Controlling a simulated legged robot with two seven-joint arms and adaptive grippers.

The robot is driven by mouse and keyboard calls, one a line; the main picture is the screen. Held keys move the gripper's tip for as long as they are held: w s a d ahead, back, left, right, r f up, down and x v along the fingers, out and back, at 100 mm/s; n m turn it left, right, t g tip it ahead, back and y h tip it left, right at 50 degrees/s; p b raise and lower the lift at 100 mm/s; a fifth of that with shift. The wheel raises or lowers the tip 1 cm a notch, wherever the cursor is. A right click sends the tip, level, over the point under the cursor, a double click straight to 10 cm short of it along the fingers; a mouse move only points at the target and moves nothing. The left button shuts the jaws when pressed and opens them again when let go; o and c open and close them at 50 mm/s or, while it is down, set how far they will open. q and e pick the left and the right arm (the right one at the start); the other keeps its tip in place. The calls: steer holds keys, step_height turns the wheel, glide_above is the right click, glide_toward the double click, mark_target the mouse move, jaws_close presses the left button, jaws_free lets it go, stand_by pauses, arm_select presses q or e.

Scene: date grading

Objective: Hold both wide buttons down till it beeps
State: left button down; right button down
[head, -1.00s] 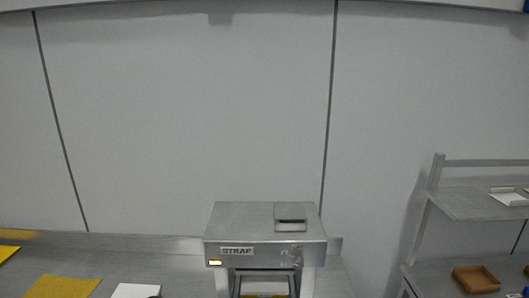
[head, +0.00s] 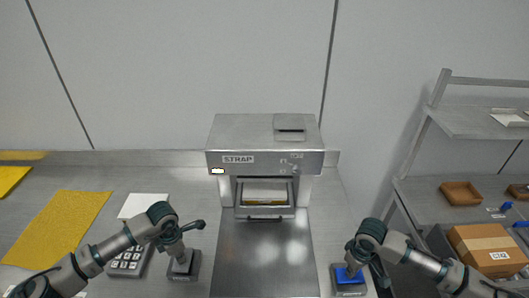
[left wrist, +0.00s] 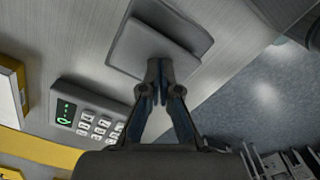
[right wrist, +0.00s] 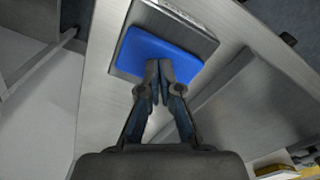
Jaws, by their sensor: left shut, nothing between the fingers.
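A wide blue button (head: 343,276) is at the lower right, also in the right wrist view (right wrist: 140,52). My right gripper (right wrist: 161,88) looks shut, its tips at the blue face. How far either button is pressed I cannot tell.
A keypad (head: 128,264) lies left of the grey button. A yellow mat (head: 60,225) and a white sheet (head: 145,206) lie farther left. A shelf rack (head: 480,118) with a cardboard box (head: 487,247) stands at the right. The metal surface (head: 265,255) before the machine is clear.

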arm_select(q)
steer(key=shift+w+f, duration=0.2)
steer(key=shift+w, duration=0.15)
arm_select(e)
steer(key=shift+s+f, duration=0.2)
stand_by(2.5)
